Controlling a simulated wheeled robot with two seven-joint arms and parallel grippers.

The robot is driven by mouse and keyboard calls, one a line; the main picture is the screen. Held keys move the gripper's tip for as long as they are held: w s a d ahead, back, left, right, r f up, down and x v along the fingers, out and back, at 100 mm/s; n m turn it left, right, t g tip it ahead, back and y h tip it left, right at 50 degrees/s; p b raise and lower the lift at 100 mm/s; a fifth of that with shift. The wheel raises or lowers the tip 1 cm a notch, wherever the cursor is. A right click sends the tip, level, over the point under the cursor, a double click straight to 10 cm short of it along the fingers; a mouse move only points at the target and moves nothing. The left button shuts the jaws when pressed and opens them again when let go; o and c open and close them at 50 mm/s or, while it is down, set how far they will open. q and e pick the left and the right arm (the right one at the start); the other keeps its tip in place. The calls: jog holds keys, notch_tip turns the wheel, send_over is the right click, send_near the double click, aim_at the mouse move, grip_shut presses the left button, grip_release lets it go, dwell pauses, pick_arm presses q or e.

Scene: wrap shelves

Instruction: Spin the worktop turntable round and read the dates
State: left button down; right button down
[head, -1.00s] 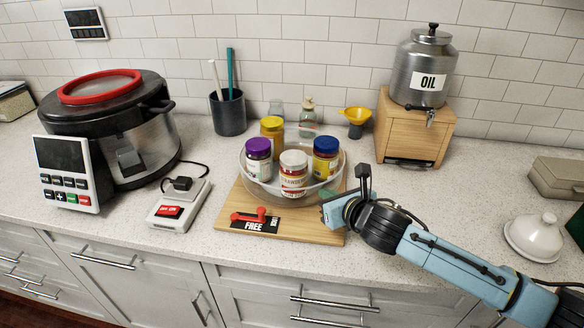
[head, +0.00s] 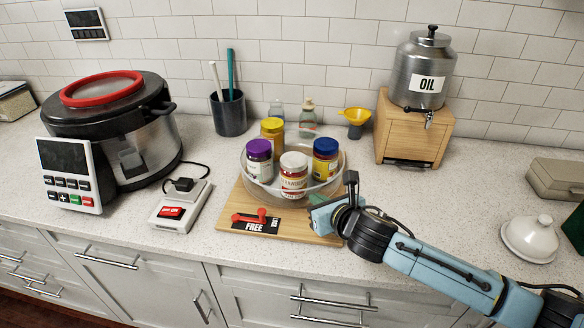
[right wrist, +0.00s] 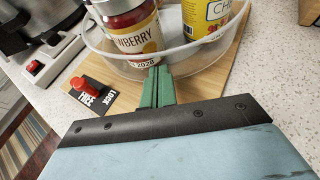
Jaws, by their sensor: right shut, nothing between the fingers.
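The turntable (head: 330,190) is a clear round tray on a wooden board (head: 230,207). It carries a purple-lidded jar (head: 259,165), a white-lidded strawberry jar (head: 293,178), a blue-lidded jar (head: 325,160) and a yellow-lidded jar (head: 272,138). In the right wrist view the strawberry jar (right wrist: 135,38) shows a date ending 2028 low on its front; the rest is unclear. A red lever (head: 255,216) sits by the FREE and LOCK words. My right gripper (head: 311,201) is shut and empty, its green fingertips (right wrist: 156,72) at the tray's front-right rim; contact is unclear. My left gripper is out of view.
A big cooker (head: 150,140) and a red-switched box (head: 180,207) stand left. A tool cup (head: 228,115), a yellow funnel (head: 355,115) and an oil dispenser (head: 422,80) on a wooden stand (head: 410,132) are behind. A white dome (head: 532,238) is right.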

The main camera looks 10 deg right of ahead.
jog(key=shift+a, duration=0.2)
jog(key=shift+f+p+v, duration=0.2)
jog(key=shift+p+v, duration=0.65)
jog(key=shift+v, duration=0.05)
jog(key=shift+s+d+f+p, duration=0.15)
jog(key=shift+s+p, duration=0.3)
jog(key=shift+s, duration=0.45)
jog(key=p+v, duration=0.1)
jog(key=v, duration=1.2)
jog(key=shift+s, duration=0.15)
